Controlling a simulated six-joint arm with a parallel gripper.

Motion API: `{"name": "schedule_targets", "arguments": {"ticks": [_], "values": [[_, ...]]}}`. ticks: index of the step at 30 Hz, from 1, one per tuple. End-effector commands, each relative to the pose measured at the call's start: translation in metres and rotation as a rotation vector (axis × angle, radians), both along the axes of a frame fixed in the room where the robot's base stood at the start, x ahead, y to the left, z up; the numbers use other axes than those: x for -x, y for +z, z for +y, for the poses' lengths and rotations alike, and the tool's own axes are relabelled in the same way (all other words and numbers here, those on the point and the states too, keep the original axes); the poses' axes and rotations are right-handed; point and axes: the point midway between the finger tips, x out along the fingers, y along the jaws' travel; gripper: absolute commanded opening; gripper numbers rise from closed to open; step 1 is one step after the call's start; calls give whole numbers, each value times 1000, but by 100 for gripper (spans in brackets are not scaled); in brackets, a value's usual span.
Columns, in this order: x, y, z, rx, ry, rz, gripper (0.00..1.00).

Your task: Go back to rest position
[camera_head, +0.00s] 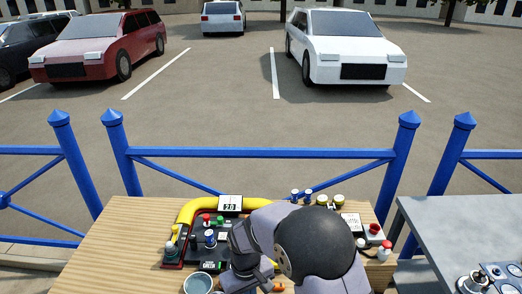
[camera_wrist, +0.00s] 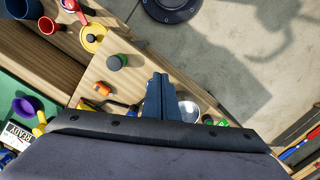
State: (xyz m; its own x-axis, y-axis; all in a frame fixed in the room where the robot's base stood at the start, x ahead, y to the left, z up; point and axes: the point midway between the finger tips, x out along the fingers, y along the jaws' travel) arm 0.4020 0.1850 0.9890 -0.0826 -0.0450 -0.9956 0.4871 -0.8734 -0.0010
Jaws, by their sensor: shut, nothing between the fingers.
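My gripper (camera_wrist: 160,90) is shut and empty in the wrist view, its dark fingers pressed together. It points over the edge region of the wooden table, which shows in the head view (camera_head: 110,245). The fingers hide part of a round clear or grey dish (camera_wrist: 188,110) beside them. In the head view my arm is bent over the front middle of the table and covers part of the things there; the fingertips cannot be made out in that view.
On the table stand a black panel with coloured buttons (camera_head: 209,238), a yellow pipe (camera_head: 188,212), a numbered card (camera_head: 230,203) and a bowl (camera_head: 198,283). A grey table (camera_head: 450,235) is at right, blue railing (camera_head: 260,152) behind.

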Motion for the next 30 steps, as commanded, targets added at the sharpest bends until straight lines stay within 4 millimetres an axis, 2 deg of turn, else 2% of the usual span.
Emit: {"name": "schedule_targets", "arguments": {"ticks": [1,5,6,9,12,16,22,30], "values": [[24,-6,-13,22,-2,38,0],[74,-2,-50,50,-35,93,0],[88,2,-65,54,-59,103,0],[119,15,-99,53,-136,110,0],[140,26,-126,42,-220,98,0],[147,40,-150,17,-324,44,0],[124,64,-174,-21,-455,-81,0],[121,66,-185,-22,-505,-94,0]]}}
